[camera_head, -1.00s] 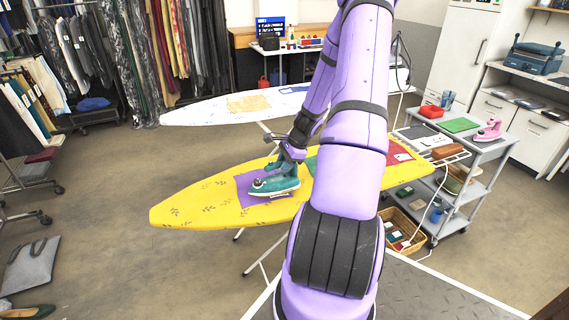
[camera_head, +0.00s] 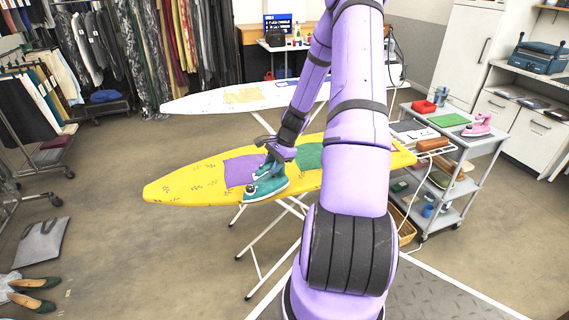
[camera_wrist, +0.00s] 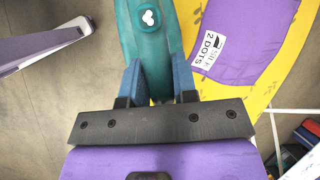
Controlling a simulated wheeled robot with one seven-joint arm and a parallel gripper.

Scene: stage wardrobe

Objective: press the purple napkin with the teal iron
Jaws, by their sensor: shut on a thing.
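The teal iron (camera_head: 268,188) is in my gripper (camera_head: 277,162), at the near edge of the yellow ironing board (camera_head: 185,183). The purple napkin (camera_head: 241,170) lies flat on that board, behind and left of the iron. In the wrist view, the blue fingers of my gripper (camera_wrist: 158,80) are shut on the iron (camera_wrist: 150,35), with floor showing on its left. A yellow strip separates the iron from the napkin (camera_wrist: 255,40), which bears a white label reading "2 DOTS". I cannot tell whether the iron's sole touches the board.
A green cloth (camera_head: 309,156) lies on the board right of the napkin. A white ironing board (camera_head: 200,104) with a tan cloth stands behind. A grey trolley (camera_head: 482,143) at right carries a pink iron (camera_head: 478,126). Open floor lies at left.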

